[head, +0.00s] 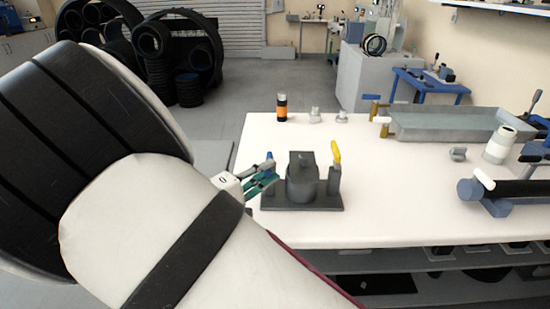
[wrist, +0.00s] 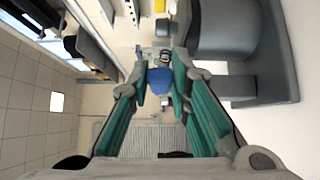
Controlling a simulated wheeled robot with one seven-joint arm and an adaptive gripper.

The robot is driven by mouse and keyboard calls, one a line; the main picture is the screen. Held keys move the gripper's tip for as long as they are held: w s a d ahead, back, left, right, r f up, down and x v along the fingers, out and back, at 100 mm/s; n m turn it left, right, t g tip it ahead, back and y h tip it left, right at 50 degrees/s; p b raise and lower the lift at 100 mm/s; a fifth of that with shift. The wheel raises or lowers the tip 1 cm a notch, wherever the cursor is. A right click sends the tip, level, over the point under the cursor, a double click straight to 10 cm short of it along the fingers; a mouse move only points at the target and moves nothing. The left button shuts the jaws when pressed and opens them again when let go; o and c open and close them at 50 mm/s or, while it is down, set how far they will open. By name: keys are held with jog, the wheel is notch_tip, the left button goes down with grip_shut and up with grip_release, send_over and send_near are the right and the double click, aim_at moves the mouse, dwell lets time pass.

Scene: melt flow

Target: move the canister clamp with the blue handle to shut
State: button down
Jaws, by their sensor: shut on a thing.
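The grey canister (head: 302,182) stands on a dark base plate (head: 320,205) near the left part of the white table. It also shows at the upper right of the wrist view (wrist: 222,28). The blue handle (head: 269,157) of the clamp is at the canister's left side, its top showing just above my fingers. In the wrist view the blue handle (wrist: 160,82) lies between my teal fingertips. My gripper (head: 268,177) reaches in from the left and is shut on the blue handle. My fingers hide the handle's lower part and the clamp's pivot.
A yellow handle (head: 337,152) stands upright at the canister's right side. An orange-banded bottle (head: 282,108) and small metal fittings (head: 316,115) stand behind. A water tray (head: 445,124) is at the back right. The table (head: 400,210) right of the canister is clear.

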jog(key=shift+a, duration=0.2)
jog(key=shift+w+a, duration=0.4)
jog(key=shift+a, duration=0.35)
jog(key=shift+w+a+b, duration=0.1)
jog(key=shift+b, duration=0.2)
jog(key=shift+w+a+b, duration=0.3)
jog(key=shift+w+a, duration=0.25)
jog(key=shift+a, duration=0.05)
jog(key=shift+w+a+b, duration=0.35)
jog(key=shift+w+a, duration=0.1)
jog(key=shift+w, duration=0.35)
